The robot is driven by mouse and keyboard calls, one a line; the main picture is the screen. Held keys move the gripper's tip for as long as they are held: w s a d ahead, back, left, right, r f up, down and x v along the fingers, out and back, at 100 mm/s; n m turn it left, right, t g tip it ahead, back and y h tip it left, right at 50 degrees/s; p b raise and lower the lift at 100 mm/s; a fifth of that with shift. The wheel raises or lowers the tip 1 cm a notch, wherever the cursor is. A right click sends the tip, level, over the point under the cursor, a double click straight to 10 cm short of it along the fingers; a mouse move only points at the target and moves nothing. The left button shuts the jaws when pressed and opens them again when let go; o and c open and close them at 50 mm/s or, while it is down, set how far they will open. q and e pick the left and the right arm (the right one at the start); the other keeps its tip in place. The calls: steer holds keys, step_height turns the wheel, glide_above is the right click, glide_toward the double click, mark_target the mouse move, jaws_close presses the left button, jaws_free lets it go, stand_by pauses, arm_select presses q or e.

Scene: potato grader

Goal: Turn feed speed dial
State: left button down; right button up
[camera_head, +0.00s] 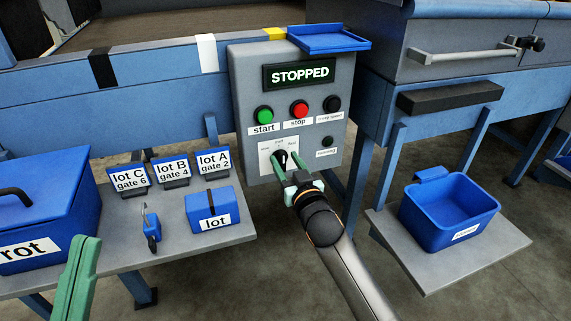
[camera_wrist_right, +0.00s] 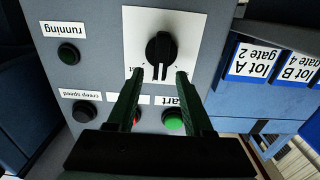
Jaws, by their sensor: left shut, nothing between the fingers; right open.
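The feed speed dial (camera_wrist_right: 159,48) is a black knob on a white plate, low on the grey control panel (camera_head: 243,92). In the head view the dial (camera_head: 281,156) is partly hidden by my right gripper (camera_head: 284,165). In the right wrist view my right gripper (camera_wrist_right: 160,76) is open, its two green fingers pointing at the dial with the tips just short of the knob or beside its lower end; I cannot tell if they touch. My left gripper (camera_head: 78,275) is at the lower left, shut and empty, away from the panel.
The panel display (camera_head: 299,74) reads STOPPED. Green start (camera_head: 264,114), red stop (camera_head: 299,109) and black creep speed (camera_head: 332,103) buttons sit above the dial. Lot signs and a blue lot box (camera_head: 209,208) stand left, a blue bin (camera_head: 450,210) right.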

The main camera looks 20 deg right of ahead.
steer(key=shift+w, duration=0.35)
jaws_close()
stand_by(0.5)
